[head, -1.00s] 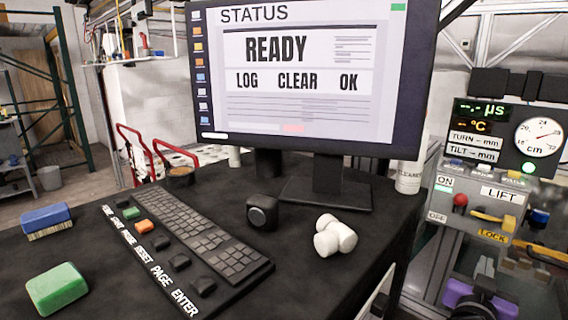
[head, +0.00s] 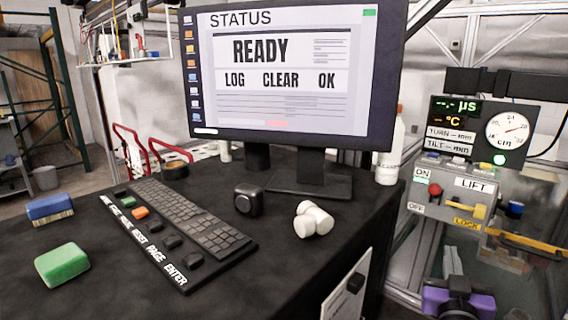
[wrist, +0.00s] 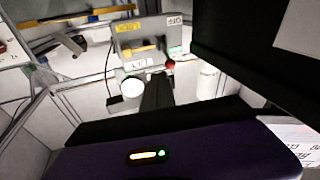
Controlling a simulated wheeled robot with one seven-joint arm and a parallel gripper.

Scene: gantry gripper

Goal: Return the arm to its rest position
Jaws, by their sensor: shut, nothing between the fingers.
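My gripper (wrist: 157,90) shows in the wrist view as a dark shut pair of fingers beyond its purple body, with nothing between them. In the head view my purple and black wrist (head: 458,302) is low at the right, below the control console (head: 470,187) and to the right of the desk. The fingers are hard to make out there. In the wrist view the console (wrist: 140,42) appears tilted, beyond the fingertips, with a gap that I cannot judge.
The black desk (head: 120,285) holds a keyboard (head: 180,215), monitor (head: 290,75), white cylinders (head: 313,220), a green block (head: 62,265) and a blue block (head: 50,208). A white bottle (head: 390,155) stands at its back right. Metal frames surround the console.

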